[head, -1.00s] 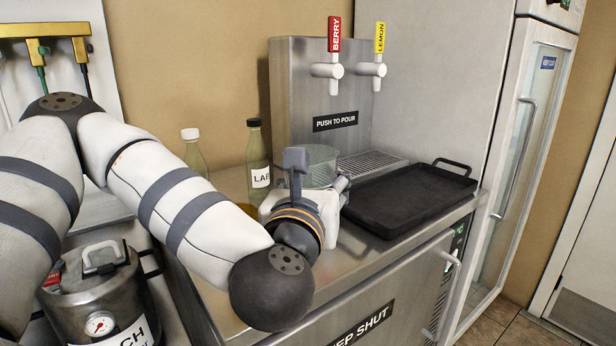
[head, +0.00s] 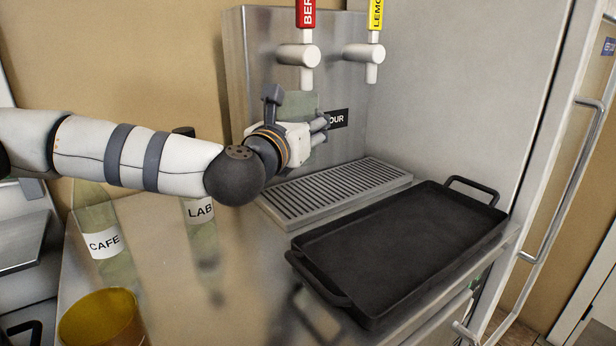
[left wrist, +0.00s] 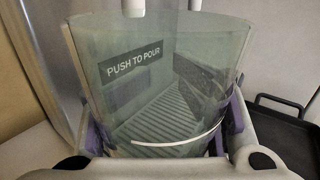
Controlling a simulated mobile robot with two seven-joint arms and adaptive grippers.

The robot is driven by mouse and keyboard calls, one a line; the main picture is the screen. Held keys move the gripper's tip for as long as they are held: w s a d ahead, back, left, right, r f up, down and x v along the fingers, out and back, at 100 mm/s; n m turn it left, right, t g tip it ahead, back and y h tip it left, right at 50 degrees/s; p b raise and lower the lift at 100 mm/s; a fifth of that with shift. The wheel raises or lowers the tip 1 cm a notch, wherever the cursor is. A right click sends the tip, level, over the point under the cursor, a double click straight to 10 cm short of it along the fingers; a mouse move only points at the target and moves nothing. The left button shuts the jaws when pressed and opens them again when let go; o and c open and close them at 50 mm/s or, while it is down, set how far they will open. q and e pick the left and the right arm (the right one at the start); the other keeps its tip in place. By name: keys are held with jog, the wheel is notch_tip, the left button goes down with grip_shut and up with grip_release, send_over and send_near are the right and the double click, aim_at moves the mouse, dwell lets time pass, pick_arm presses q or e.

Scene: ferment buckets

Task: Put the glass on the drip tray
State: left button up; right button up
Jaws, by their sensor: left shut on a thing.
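The glass (left wrist: 165,85) is clear and faintly green, and it fills the middle of the left wrist view. My left gripper (head: 318,130) is shut on it, with a finger on each side. In the head view the glass (head: 299,104) shows above my gripper, mostly hidden by it, below the red-handled tap. The drip tray (head: 340,190) is a grey slatted grate at the foot of the steel dispenser. The glass is held above the tray, apart from it; the slats show through the glass in the left wrist view. My right gripper is out of view.
A black tray with handles (head: 400,250) lies in front of the drip tray. White taps (head: 298,55) jut out above the glass. A CAFE bottle (head: 100,235), a LAB bottle (head: 200,212) and an amber glass (head: 102,318) stand on the counter at left.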

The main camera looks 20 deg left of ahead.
pick_arm(q)
jog(key=w+a+f, duration=0.1)
jog(key=w+f, duration=0.2)
jog(key=w+a+f+b, duration=0.1)
jog(key=w+f, duration=0.2)
jog(key=w, duration=0.1)
jog(key=w+a+f+b, duration=0.1)
jog(key=w+f, duration=0.2)
jog(key=w, duration=0.1)
jog(key=shift+w+a+f, duration=0.2)
jog(key=shift+a, duration=0.15)
jog(key=f, duration=0.3)
jog(key=shift+w+a+f+b, duration=0.1)
jog(key=shift+w+f+b, duration=0.15)
jog(key=shift+b, duration=0.05)
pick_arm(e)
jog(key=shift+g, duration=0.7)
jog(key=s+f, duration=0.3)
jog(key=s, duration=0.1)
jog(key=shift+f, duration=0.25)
pick_arm(q)
jog(key=shift+f, duration=0.25)
jog(key=o, duration=1.6)
jog(key=shift+r, duration=0.1)
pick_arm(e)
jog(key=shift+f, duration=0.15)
